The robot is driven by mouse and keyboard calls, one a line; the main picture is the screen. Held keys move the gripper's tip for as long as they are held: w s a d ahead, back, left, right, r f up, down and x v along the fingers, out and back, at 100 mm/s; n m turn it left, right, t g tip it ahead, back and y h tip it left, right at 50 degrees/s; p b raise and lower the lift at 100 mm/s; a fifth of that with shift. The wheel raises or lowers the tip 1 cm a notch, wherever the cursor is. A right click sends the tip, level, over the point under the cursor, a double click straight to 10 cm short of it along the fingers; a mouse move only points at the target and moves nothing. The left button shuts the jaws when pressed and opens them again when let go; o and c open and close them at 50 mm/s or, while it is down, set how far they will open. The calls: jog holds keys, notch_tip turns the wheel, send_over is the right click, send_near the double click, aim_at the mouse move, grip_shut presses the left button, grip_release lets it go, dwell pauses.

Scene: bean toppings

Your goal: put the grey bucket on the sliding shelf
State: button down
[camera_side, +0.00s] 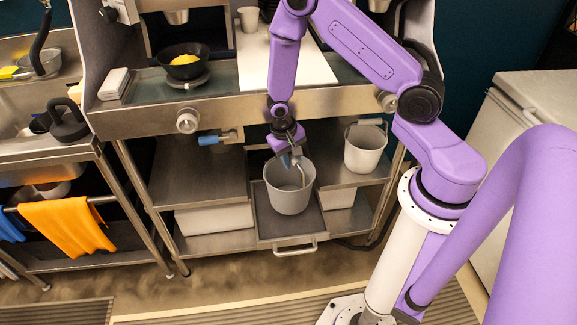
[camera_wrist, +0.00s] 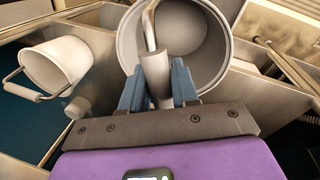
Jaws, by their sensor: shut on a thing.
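The grey bucket (camera_side: 289,194) stands upright over the dark sliding shelf (camera_side: 305,226), which is pulled out and has a metal handle at its front. I cannot tell for certain whether its base touches the shelf. My gripper (camera_side: 291,159) is at the top of the bucket, shut on its handle. In the wrist view the two blue fingers of my gripper (camera_wrist: 159,88) close around the handle's grip (camera_wrist: 155,75), and the open bucket (camera_wrist: 215,75) lies just beyond. The bucket looks empty inside. Its far underside is hidden.
A white bucket (camera_side: 365,148) stands on the right shelf, and it shows at left in the wrist view (camera_wrist: 62,62). The counter above holds a black bowl (camera_side: 183,61) with yellow content on a scale. A left shelf (camera_side: 190,176) is mostly clear. White bins sit below.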

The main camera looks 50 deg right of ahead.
jog(key=shift+w+f, duration=0.35)
jog(key=shift+f, duration=0.1)
jog(key=shift+w+f, duration=0.2)
jog(key=shift+f, duration=1.5)
jog(key=shift+d+f, duration=0.1)
jog(key=c, duration=0.8)
grip_release()
jog(key=shift+c, duration=0.2)
